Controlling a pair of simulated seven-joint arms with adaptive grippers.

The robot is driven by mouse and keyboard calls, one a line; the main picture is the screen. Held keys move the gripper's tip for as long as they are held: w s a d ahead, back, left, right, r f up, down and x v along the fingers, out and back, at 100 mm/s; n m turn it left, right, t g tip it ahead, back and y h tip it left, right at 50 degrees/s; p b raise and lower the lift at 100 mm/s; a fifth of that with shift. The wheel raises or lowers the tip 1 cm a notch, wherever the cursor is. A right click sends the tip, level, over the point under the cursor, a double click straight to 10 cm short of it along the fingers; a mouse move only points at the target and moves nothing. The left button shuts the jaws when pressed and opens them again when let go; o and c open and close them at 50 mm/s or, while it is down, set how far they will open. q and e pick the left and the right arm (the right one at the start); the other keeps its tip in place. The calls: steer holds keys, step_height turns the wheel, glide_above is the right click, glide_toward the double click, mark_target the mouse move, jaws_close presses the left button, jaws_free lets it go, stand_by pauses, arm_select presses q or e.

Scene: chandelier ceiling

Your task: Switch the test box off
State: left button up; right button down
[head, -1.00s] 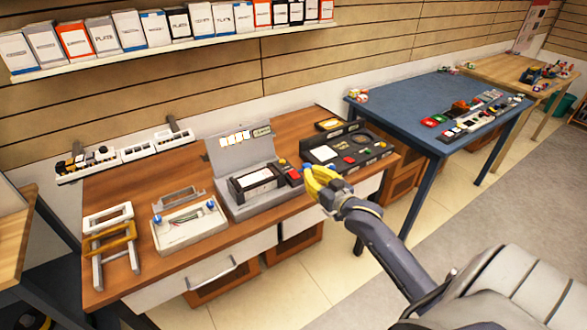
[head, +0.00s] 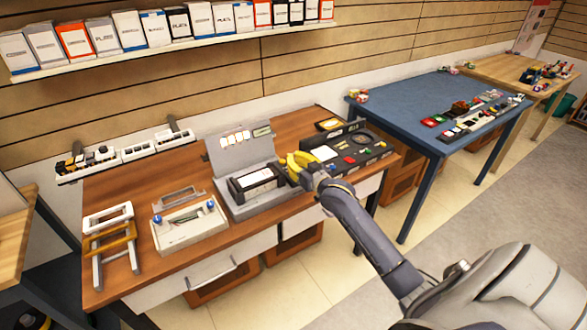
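A grey box (head: 258,206) with a raised lid (head: 238,150) stands at the middle of the wooden workbench. A dark-framed part with a white face (head: 255,180) sits in it. A black control panel (head: 376,154) with a red button (head: 349,160) and other small coloured controls lies to its right. I cannot tell for sure which of these is the test box. My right gripper (head: 296,164), with yellow fingers, is over the gap between the two, at the grey box's right end. It hides the red part there. Contact and finger opening are unclear. My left gripper is out of view.
A white tray with wires (head: 188,228) and a white and yellow frame stand (head: 110,240) are on the left of the workbench (head: 150,185). A blue table (head: 400,100) with small items stands to the right. A shelf of boxes (head: 180,45) hangs above.

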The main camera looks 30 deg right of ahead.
steer(key=shift+w+f, duration=0.15)
steer(key=shift+f, duration=1.8)
steer(key=shift+w+f, duration=0.45)
steer(key=shift+w, duration=0.05)
steer(key=shift+r, duration=0.1)
steer(key=r, duration=0.4)
steer(key=shift+w, duration=0.35)
steer(key=s+r, duration=0.4)
steer(key=s, duration=0.5)
steer(key=shift+s, duration=0.1)
